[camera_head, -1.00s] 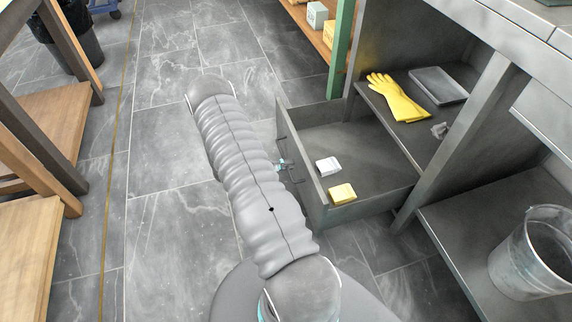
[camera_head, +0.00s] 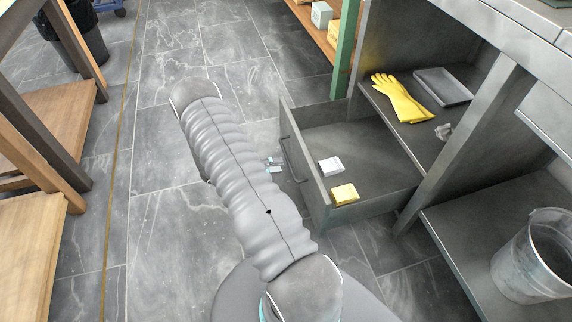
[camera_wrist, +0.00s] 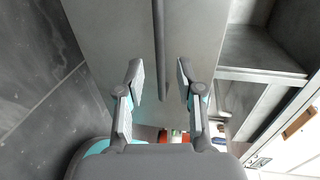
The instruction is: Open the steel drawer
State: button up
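The steel drawer (camera_head: 318,192) stands pulled out of the grey steel bench in the head view, and its inside shows.
Yellow gloves (camera_head: 402,98) and a grey tray (camera_head: 443,86) lie on the bench shelf above the drawer. A metal bucket (camera_head: 532,262) stands on the lower shelf at right. Wooden furniture (camera_head: 40,150) is at far left. The tiled floor (camera_head: 160,200) left of my arm is clear.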

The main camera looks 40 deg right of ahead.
jog(key=v, duration=0.6)
jog(key=shift+a, duration=0.35)
jog(key=shift+w+r, duration=0.1)
